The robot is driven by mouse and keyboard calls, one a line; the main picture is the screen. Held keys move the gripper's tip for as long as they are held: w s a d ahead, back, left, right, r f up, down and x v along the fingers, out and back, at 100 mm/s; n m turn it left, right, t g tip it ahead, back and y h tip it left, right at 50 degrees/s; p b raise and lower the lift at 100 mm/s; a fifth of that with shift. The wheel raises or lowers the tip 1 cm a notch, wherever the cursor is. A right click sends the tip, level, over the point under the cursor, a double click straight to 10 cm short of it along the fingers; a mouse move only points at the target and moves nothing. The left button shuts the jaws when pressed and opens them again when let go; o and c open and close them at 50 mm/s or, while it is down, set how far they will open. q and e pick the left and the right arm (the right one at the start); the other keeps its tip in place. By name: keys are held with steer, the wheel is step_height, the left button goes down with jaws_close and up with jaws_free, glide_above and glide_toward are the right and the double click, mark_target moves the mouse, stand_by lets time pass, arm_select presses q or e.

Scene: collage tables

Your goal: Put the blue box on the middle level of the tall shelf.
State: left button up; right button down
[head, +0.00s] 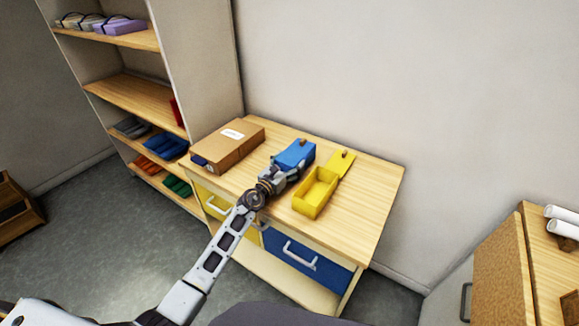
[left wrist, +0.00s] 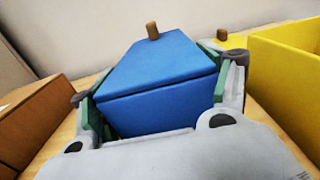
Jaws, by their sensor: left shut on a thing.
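The blue box (head: 295,153) is on the wooden table, between a cardboard box and a yellow box. In the left wrist view the blue box (left wrist: 157,88) has its lid shut, with a brown knob on top. My left gripper (head: 283,166) is shut on the blue box, one finger on each side; it also fills the front of the left wrist view (left wrist: 158,112). The tall shelf (head: 215,70) stands to the left of the table. Its middle level (head: 135,95) is mostly bare, with a red thing at its right end. My right gripper is not in view.
The cardboard box (head: 227,145) lies left of the blue box. The yellow box (head: 316,190) stands open close on the right. The table (head: 370,200) has free room at its right. Lower shelf levels hold folded cloths (head: 165,146). A cabinet (head: 500,265) stands at the right.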

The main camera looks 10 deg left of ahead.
arm_select(q)
steer(key=shift+f, duration=0.1)
steer(key=o, duration=1.1)
steer(key=shift+c, duration=0.2)
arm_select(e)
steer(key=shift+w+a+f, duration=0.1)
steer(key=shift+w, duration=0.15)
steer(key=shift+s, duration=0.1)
arm_select(q)
steer(key=shift+s, duration=0.1)
